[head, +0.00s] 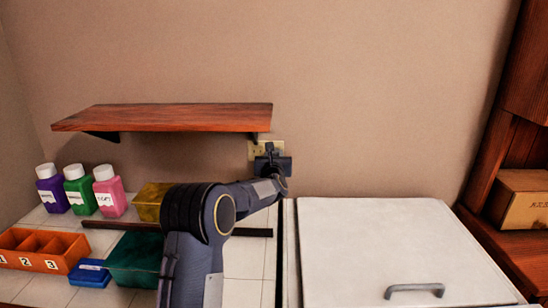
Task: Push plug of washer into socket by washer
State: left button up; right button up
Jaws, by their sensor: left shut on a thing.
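The socket (254,151) is a pale yellow plate on the wall, just under the right end of the wooden shelf. My left gripper (272,163) is right in front of it, shut on the dark plug (269,148). The plug overlaps the socket plate in the head view, and I cannot tell whether it touches the socket or sits in it. The gripper and plug hide part of the plate. The washer (350,250) is the white box with a grey handle at the lower right. My right gripper is out of view.
A wooden shelf (170,117) juts from the wall above the counter. Purple (53,194), green (80,190) and pink (110,198) bottles stand at left. An orange tray (40,251), blue box (90,273), teal bin (134,262) and yellow container (150,200) are nearby. A wooden cabinet (505,160) stands right.

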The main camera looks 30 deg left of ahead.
pick_arm(q)
jog(key=shift+w+a, duration=0.1)
jog(key=shift+w, duration=0.1)
jog(key=o, duration=1)
jog(key=shift+s, duration=0.1)
jog(key=b+v, duration=0.2)
jog(key=v, duration=0.5)
jog(key=shift+s, duration=0.35)
jog(key=shift+r, duration=0.1)
